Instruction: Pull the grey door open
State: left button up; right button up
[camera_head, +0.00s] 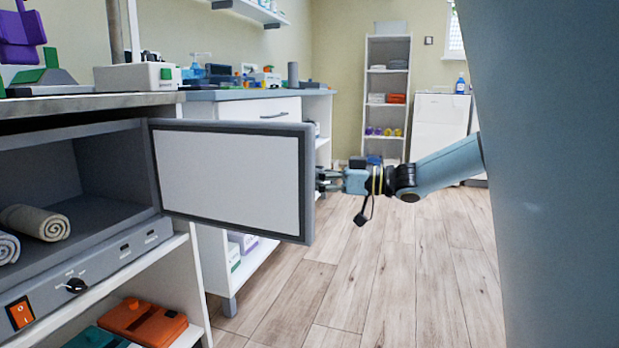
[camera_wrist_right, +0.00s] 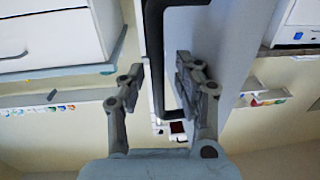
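The grey door (camera_head: 308,190) of the cabinet (camera_head: 95,258) at the left stands wide open, its white inner panel (camera_head: 235,180) facing the head camera. My right gripper (camera_head: 325,181) is at the door's free edge, partly hidden behind it. In the right wrist view, the door's grey face (camera_wrist_right: 232,45) is to the right, with a black bar handle (camera_wrist_right: 154,45) on it. The right gripper's fingers (camera_wrist_right: 160,85) are apart, one on each side of the handle bar; I see a gap beside the bar. My left gripper is not in view.
Rolled towels (camera_head: 36,222) lie inside the cabinet. A counter with drawers (camera_head: 255,110) stands behind the door. A shelf rack (camera_head: 387,95) and a white cabinet (camera_head: 440,125) are at the back. The wooden floor (camera_head: 400,280) is clear.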

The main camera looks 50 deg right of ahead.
jog(key=shift+w+a+r, duration=0.1)
jog(key=shift+w+a, duration=0.1)
